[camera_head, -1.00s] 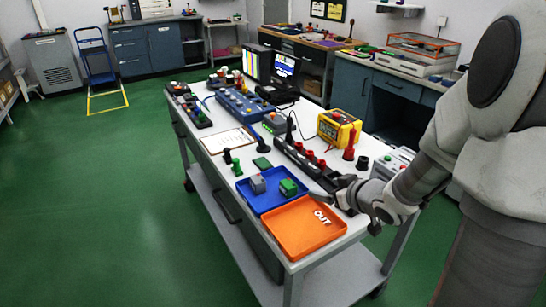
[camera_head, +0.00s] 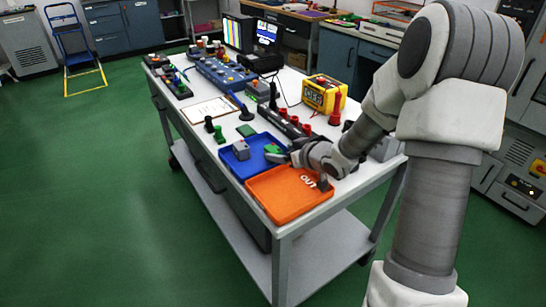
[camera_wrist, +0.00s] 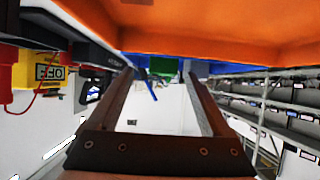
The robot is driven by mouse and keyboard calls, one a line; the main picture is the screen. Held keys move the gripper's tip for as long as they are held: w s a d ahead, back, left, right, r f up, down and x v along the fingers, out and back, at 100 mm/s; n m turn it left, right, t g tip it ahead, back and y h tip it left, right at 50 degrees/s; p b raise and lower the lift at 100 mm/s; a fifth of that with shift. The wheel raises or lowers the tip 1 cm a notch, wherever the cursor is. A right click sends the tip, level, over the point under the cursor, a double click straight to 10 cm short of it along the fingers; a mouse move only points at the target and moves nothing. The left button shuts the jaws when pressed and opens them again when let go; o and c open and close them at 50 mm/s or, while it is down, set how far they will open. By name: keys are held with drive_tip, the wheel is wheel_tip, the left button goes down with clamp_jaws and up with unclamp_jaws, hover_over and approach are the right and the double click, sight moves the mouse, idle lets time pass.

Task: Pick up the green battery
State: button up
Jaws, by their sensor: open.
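The green battery (camera_head: 272,148) is a small green block in the blue tray (camera_head: 232,173). My gripper (camera_head: 279,157) is low over the right part of that tray, close to the battery and partly covering it. In the wrist view, my gripper (camera_wrist: 160,75) has its two fingers spread apart with nothing held. The green battery (camera_wrist: 164,67) shows beyond the fingertips, between them. I cannot tell whether a finger touches it. A grey block (camera_head: 241,150) stands in the same tray, to the battery's left.
An orange tray (camera_head: 265,200) marked OUT lies in front, beneath my wrist. A black rack with red knobs (camera_head: 294,124) and a yellow meter (camera_head: 325,95) stand behind. A flat green piece (camera_head: 246,130) and a dark green peg (camera_head: 219,134) stand beside the blue tray.

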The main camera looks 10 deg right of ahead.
sight(277, 151)
drive_tip(key=b+x, duration=0.1)
drive_tip(key=x, duration=0.4)
drive_tip(key=shift+a+b, duration=0.25)
drive_tip(key=shift+b, duration=0.1)
clamp_jaws()
